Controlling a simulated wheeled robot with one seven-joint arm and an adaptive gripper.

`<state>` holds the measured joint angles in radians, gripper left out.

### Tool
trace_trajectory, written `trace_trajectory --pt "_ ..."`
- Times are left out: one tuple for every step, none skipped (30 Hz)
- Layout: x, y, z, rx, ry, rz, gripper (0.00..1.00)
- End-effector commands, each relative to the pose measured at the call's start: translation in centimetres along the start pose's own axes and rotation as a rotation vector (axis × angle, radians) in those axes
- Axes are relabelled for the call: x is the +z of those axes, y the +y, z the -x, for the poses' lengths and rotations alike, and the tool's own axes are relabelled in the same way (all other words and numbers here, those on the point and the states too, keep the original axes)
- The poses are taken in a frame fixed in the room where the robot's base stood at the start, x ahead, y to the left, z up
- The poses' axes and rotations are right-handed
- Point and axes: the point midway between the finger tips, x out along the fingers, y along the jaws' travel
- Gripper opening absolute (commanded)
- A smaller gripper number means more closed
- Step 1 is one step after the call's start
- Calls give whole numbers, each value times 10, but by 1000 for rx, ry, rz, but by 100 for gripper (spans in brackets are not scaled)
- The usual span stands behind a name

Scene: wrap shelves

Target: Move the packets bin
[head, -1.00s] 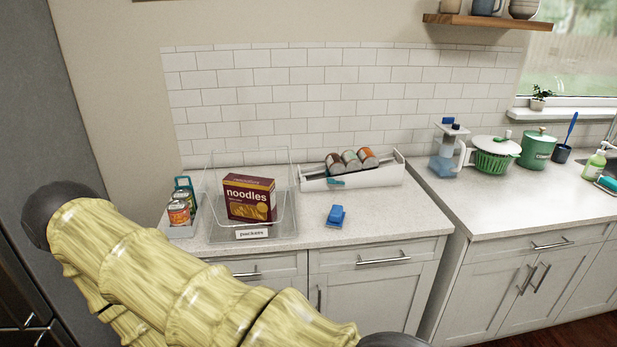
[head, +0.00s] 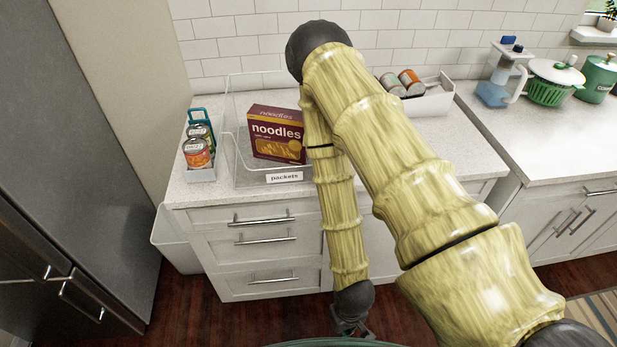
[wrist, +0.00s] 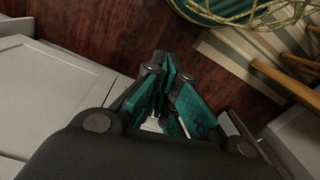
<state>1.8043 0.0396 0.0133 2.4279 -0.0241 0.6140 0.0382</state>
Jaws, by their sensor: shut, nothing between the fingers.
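The packets bin (head: 245,172) is a clear open-front bin with a "packets" label (head: 284,177). It stands on the left part of the counter in the head view. A dark red noodles box (head: 276,134) is inside it, and my arm hides its right side. My gripper (head: 352,330) hangs low in front of the cabinets, well below and to the right of the bin. In the wrist view my gripper (wrist: 170,100) shows teal finger pads, shut and empty, over the wood floor. The bin is not in the wrist view.
A small carrier of cans (head: 199,150) stands close to the bin's left. A white caddy (head: 425,103) with cans is at the right, partly behind my arm. A fridge (head: 70,130) borders the left.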

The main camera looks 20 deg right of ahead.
Motion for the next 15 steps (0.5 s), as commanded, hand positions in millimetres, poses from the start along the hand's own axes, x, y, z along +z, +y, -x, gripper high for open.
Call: trace_trajectory --pt "-19 -8 4 -16 10 -3 0" --pt "-27 -11 7 -25 9 -13 0" --pt "-38 -15 12 -39 7 -27 0" --pt "-47 -18 16 -49 5 -39 0" --pt "-56 -20 21 -58 3 -50 0" --pt "-68 -24 27 -69 -1 -63 0" --pt "-76 -26 33 -77 -3 -73 0" --pt "-85 -29 38 -84 -6 -80 0" --pt "-97 -32 46 -93 -9 -89 0" --pt "-105 -35 53 -99 -12 -96 0" --pt "-114 -38 60 -104 -14 -100 0" --pt "-125 -41 69 -109 -17 -107 0" --pt "-134 -43 76 -112 -19 -112 0" --pt "-142 -46 84 -115 -21 -114 0" --pt "-153 -49 95 -117 -23 -120 0"
